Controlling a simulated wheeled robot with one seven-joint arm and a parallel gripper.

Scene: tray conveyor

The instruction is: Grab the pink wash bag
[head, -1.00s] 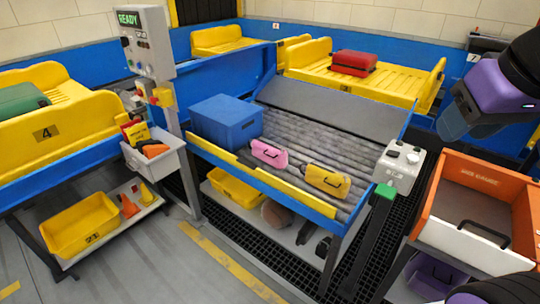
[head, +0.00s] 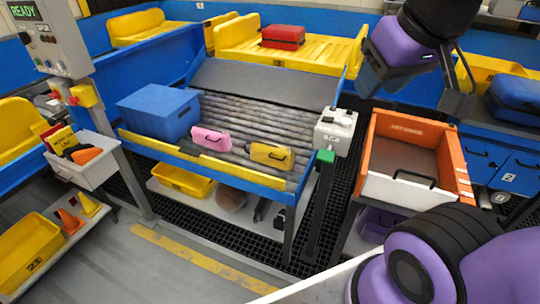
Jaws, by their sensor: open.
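The pink wash bag (head: 210,139) lies on the grey roller bed (head: 250,116) of the conveyor in the head view. It sits between a blue box and a yellow wash bag (head: 271,155), close to the yellow front rail. Its dark handle shows on its front. My gripper (head: 414,90) hangs at the upper right, above and well to the right of the pink bag. It is open and empty, with its fingers apart.
A blue box (head: 158,111) stands left of the pink bag. A yellow front rail (head: 180,147) edges the rollers. An orange and white bin (head: 412,189) stands further right. Grey floor lies in front.

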